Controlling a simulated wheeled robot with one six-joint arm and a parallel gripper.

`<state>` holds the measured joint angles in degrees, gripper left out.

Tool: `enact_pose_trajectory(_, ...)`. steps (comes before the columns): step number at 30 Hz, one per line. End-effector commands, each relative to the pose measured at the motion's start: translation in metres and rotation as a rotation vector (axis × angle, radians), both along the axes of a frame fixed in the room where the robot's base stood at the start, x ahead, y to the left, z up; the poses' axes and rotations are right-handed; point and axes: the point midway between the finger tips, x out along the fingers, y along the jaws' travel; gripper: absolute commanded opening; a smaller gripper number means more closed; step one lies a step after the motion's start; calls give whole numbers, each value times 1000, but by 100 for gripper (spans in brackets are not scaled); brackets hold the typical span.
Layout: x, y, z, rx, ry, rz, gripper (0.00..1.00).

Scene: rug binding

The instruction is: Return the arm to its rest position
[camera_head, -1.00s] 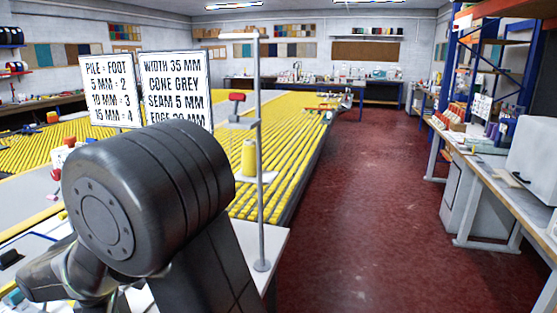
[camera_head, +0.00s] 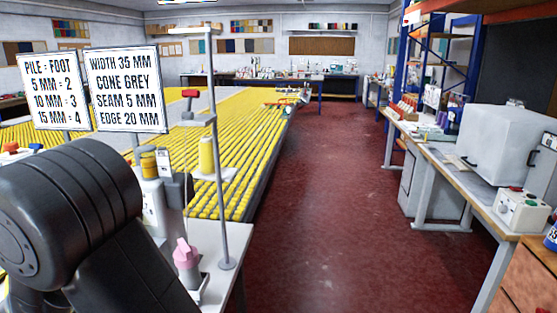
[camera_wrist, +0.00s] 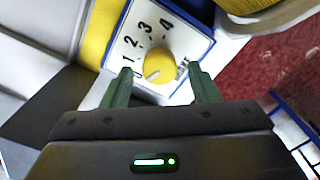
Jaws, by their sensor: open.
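My gripper (camera_wrist: 160,88) shows in the wrist view with its two green fingers apart and nothing between them. In the head view my dark arm fills the lower left, and the gripper is out of sight there.
A thread stand (camera_head: 222,200) with a yellow cone (camera_head: 206,155) rises beside the arm. Two signs (camera_head: 125,90) stand behind it. A yellow roller table (camera_head: 245,150) stretches back. The red floor (camera_head: 320,200) is clear; a workbench (camera_head: 450,165) lines the right.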

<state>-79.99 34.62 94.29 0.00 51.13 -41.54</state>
Motion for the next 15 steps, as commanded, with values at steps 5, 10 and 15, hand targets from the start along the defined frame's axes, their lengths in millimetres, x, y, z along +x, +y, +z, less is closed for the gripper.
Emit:
enact_pose_trajectory(5,0,1,20,6,-1,15,55)
enact_pose_trajectory(10,0,2,52,7,-2,15,55)
enact_pose_trajectory(15,0,1,87,7,-2,15,55)
